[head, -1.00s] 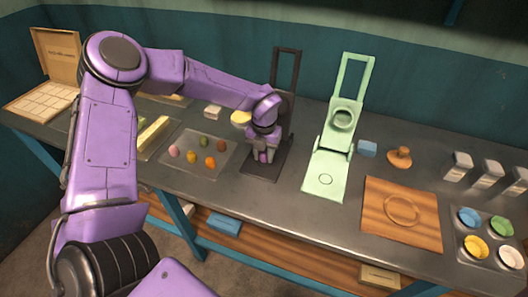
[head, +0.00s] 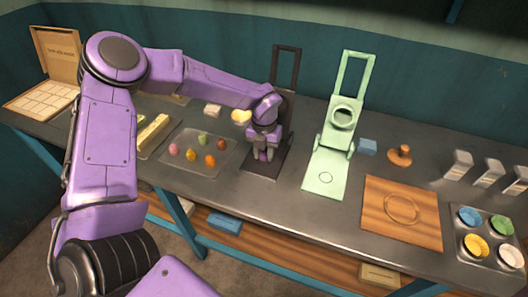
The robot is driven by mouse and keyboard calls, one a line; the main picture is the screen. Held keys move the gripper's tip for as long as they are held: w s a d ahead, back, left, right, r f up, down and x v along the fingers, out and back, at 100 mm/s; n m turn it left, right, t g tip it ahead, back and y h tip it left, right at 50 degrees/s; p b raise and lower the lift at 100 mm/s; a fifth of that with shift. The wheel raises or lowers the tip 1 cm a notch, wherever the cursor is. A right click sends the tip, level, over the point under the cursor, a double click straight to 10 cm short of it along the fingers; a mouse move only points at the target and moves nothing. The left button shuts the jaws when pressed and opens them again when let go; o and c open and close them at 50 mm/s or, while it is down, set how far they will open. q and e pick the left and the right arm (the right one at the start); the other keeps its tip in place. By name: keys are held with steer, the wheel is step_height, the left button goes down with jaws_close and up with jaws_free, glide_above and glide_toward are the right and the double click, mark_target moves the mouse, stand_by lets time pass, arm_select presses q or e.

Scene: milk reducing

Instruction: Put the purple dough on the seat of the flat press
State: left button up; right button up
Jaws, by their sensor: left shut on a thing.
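My left gripper (head: 263,154) points down over the base of the dark press (head: 262,169), just in front of its upright frame. It is shut on the purple dough (head: 263,155), a small purple lump between the fingertips, mostly hidden by the fingers. The dough is at or very near the flat dark plate; I cannot tell whether it touches. The dark press stands open, with its handle frame raised at the back. My right gripper is not in view.
A tray (head: 180,165) with several coloured dough balls lies left of the dark press. A mint green press (head: 328,172) stands open to its right. A wooden board (head: 402,232), a stamp (head: 400,156) and a tray of coloured cups (head: 486,237) are farther right.

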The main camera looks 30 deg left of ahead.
arm_select(q)
steer(key=shift+f, duration=0.3)
stand_by(0.6)
steer(key=o, duration=1.6)
steer(key=shift+r, duration=0.15)
steer(key=shift+r+p, duration=2.75)
steer(key=shift+r, duration=0.7)
steer(key=shift+f, duration=0.1)
